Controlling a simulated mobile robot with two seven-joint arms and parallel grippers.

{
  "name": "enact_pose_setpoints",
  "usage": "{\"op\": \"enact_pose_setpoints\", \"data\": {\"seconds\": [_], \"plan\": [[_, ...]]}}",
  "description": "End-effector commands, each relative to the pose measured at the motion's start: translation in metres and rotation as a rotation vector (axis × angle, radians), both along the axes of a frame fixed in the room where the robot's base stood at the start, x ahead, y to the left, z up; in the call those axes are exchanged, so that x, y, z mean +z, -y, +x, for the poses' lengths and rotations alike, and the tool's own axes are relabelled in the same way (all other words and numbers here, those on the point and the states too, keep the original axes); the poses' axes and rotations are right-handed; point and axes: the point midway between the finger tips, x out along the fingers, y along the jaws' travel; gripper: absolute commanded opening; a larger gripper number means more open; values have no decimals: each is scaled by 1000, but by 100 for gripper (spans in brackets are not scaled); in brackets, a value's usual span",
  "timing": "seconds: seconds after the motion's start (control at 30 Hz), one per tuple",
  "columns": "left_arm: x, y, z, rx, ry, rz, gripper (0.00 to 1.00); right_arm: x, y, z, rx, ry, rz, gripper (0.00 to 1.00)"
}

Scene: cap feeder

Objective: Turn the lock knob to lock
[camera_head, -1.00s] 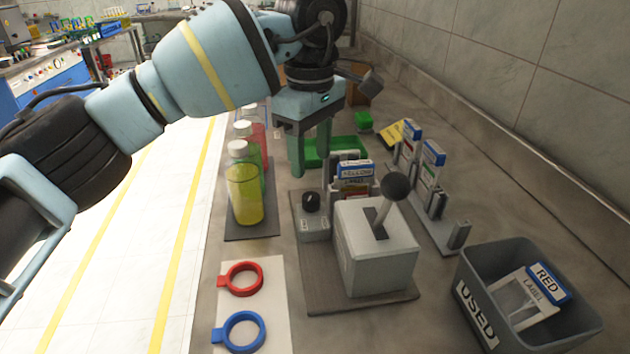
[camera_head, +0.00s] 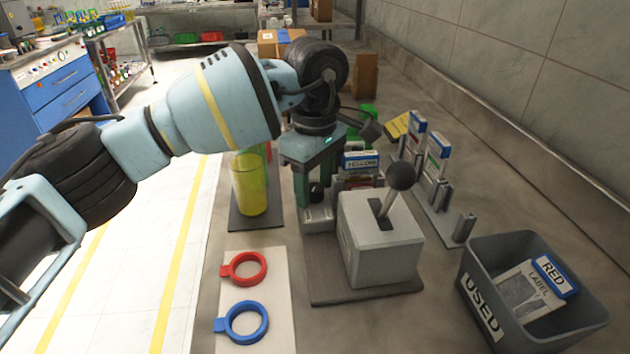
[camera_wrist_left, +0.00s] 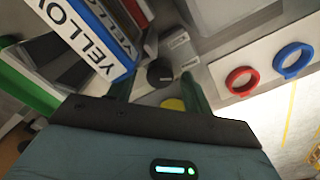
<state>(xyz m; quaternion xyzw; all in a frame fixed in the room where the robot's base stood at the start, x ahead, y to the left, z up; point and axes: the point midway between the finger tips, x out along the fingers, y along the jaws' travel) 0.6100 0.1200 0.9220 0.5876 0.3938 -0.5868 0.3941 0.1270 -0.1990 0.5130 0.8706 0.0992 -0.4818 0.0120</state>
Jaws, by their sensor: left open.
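The black lock knob (camera_head: 316,192) stands on a small grey box (camera_head: 317,216) beside the grey lever housing. My right gripper is not in view.
The lever housing (camera_head: 380,250) with its black ball handle (camera_head: 401,176) stands just right of the knob. Red (camera_head: 244,269) and blue (camera_head: 242,322) rings lie in front. A USED bin (camera_head: 482,290) stands at right.

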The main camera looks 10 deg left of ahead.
Motion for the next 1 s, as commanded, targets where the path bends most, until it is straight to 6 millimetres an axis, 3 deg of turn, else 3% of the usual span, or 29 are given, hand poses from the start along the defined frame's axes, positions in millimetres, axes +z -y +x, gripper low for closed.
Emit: {"op": "enact_pose_setpoints", "data": {"seconds": [0.07, 0.4, 0.73, 1.0], "plan": [[0, 0, 0, 0, 0, 0, 49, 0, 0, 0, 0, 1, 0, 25], [0, 0, 0, 0, -1, 0, 6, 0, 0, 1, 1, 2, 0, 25], [2, 0, 0, 49, -1, 0, 6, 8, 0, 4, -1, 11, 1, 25], [4, 0, -1, 225, -1, 0, 6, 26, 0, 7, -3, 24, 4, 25]]}}
